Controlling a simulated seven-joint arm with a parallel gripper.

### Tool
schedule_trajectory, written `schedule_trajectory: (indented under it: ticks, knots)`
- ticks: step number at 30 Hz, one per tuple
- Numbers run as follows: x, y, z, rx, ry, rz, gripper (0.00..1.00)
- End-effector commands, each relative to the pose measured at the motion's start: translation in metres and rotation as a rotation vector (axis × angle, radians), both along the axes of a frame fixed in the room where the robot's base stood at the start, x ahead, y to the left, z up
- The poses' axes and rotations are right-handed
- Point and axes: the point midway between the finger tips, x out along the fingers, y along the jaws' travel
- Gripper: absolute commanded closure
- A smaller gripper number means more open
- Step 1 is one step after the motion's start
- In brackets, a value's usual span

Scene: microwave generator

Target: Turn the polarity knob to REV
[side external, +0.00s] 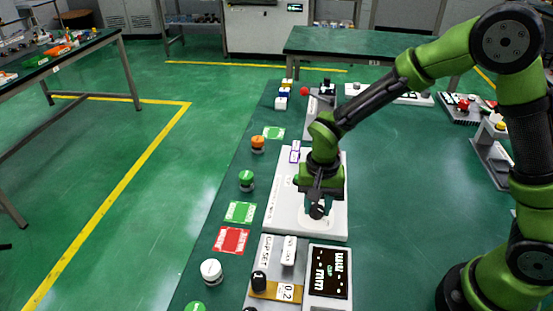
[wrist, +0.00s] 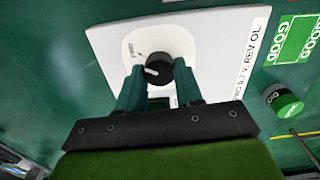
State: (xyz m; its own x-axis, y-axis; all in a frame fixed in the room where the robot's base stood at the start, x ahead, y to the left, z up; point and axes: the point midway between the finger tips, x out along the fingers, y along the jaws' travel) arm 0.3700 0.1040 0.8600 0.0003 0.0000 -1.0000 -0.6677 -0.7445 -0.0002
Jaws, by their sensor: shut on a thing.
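The polarity knob (wrist: 158,66) is a round black knob on a white panel (wrist: 105,45), with a white pointer mark toward the left in the wrist view. Small dark lettering sits up and left of it, too small to read. The panel's edge label (wrist: 248,60) reads in part "0.7 V, REV OL". My gripper (wrist: 160,72) is shut on the knob, with one finger at each side. In the side view my gripper (side external: 318,203) points down over the near part of the white panel (side external: 285,215), and the knob (side external: 317,212) is partly hidden beneath it.
A CAP SET unit (side external: 262,265) with a dark display (side external: 329,271) stands just in front of the panel. The table's right middle is clear.

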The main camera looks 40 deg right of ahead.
Motion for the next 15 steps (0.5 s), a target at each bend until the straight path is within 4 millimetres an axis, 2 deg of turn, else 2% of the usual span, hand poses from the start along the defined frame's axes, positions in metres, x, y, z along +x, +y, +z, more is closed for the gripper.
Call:
schedule_trajectory:
  ticks: [15]
  knots:
    - [0.0010,0.0013,0.0005,0.001,-0.001,0.433,0.95]
